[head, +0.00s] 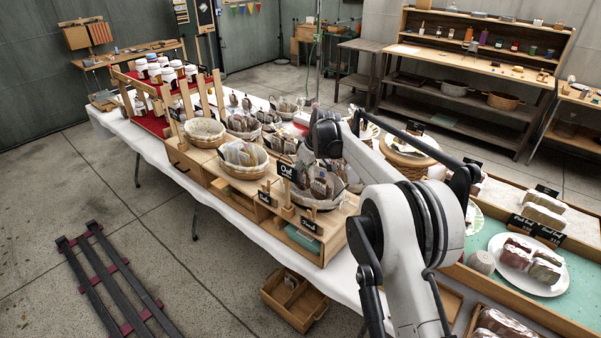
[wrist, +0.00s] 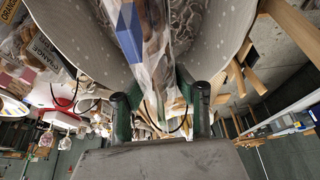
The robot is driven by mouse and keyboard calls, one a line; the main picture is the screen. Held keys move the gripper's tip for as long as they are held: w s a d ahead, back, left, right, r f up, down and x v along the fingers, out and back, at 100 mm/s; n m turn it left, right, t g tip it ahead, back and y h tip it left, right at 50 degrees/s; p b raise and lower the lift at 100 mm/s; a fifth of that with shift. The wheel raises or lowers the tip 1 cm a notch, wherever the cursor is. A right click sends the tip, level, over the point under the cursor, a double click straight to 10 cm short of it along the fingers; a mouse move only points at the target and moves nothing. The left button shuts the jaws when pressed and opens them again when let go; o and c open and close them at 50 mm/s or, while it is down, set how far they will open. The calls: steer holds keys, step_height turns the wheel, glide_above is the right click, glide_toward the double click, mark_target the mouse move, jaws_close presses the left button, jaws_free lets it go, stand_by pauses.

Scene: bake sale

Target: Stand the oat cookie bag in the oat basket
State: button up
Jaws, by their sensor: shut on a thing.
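My gripper (wrist: 160,108) is shut on a clear cookie bag (wrist: 152,45) with a blue label, which shows between the two fingers in the wrist view. A pale dotted basket liner (wrist: 215,40) lies on both sides of the bag. My arm hides part of the basket and the fingertips. I cannot tell whether the held bag touches the basket's bottom.
Another lined basket with bags (head: 243,160) stands to the left on the wooden stand, with an empty-looking one (head: 205,131) beyond it. A black "Food"-like sign (head: 309,225) is in front. A round wicker basket (head: 409,160) and a cake plate (head: 527,266) are to the right.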

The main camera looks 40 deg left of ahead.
steer(key=shift+f, duration=0.2)
steer(key=o, duration=0.9)
steer(key=shift+r+p, duration=1.65)
steer(key=shift+r, duration=4.5)
